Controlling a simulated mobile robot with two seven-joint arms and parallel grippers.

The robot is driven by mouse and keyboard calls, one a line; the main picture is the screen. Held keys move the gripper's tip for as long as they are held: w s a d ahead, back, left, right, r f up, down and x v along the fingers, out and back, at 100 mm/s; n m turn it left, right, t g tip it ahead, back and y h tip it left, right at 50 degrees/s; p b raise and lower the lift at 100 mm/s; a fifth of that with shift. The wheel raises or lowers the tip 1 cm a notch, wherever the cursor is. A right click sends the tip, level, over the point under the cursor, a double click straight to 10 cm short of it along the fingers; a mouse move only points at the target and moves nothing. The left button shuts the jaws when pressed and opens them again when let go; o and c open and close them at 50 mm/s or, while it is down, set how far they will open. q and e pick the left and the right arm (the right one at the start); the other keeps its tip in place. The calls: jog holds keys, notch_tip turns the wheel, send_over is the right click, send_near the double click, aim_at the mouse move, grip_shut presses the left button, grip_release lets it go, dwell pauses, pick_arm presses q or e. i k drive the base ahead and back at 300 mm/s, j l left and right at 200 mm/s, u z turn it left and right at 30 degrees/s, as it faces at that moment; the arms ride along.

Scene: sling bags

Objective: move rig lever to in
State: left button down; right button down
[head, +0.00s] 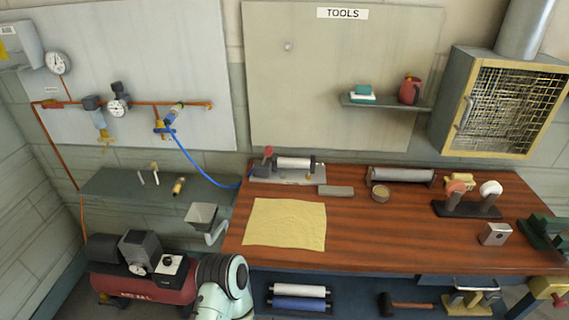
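A small metal rig (285,177) stands at the back left of the wooden workbench, with a pale cylinder (295,163) lying across it. A short lever with a red knob (267,151) rises at the rig's left end and looks roughly upright. I cannot tell from this distance whether it is in or out. A blue hose (197,167) runs from the wall fitting down to the rig's left side. Neither of my grippers shows; only a pale rounded link of my arm shows at the bottom, left of the bench.
A yellow cloth (285,223) lies in front of the rig on the workbench (395,236). A grey block (336,191), a round tin (380,193) and a stand with two knobs (468,209) are to the right. A red compressor (145,287) stands lower left. The bench's front middle is clear.

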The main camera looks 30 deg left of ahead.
aim_at(268, 151)
jog(key=i+l+u, duration=0.15)
jog(key=l, duration=0.75)
jog(key=l+u, duration=0.1)
jog(key=l, duration=0.75)
